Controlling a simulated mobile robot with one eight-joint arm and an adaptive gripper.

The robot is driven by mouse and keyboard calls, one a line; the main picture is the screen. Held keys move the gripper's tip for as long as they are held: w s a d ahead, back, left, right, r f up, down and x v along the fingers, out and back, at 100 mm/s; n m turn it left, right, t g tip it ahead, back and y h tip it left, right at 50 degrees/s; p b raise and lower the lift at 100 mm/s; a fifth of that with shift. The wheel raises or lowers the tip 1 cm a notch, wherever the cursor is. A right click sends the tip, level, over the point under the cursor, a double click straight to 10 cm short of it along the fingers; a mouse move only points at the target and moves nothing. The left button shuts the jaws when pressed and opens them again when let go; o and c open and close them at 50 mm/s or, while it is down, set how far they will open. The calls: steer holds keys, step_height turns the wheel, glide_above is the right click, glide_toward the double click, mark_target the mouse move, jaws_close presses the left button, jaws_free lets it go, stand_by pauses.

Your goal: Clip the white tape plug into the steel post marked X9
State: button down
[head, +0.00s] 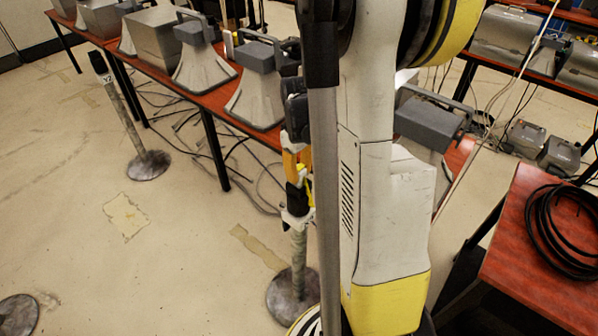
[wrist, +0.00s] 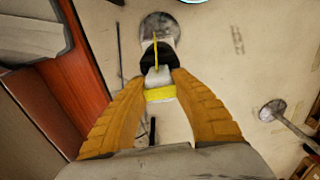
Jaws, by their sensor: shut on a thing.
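My gripper (wrist: 160,85) has its two orange fingers shut on a white plug (wrist: 158,76) with a yellow band, in the wrist view. A black post head (wrist: 160,57) lies right beyond the plug, with a thin yellow strip in front of it. I cannot tell whether plug and head are joined. In the head view my gripper (head: 297,170) is at the top of an upright steel post (head: 298,250) on a round base. My arm hides part of it. Its marking is not readable.
Another steel post (head: 128,115), marked Y2, stands at the left in the head view. A red table (head: 268,133) carries several grey horn-shaped devices beside my gripper. A coiled black cable (head: 560,225) lies on the right table. Loose cables lie under the tables. The left floor is mostly clear.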

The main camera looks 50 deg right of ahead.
steer(key=shift+f+b, duration=0.3)
steer(key=shift+f, duration=0.1)
steer(key=shift+r, duration=0.2)
steer(key=shift+r+p, duration=0.6)
steer(key=shift+r, duration=0.05)
steer(key=shift+f+b, duration=0.8)
steer(key=shift+f, duration=0.05)
stand_by(0.7)
steer(key=c, duration=1.5)
jaws_free()
steer(key=shift+o, duration=0.2)
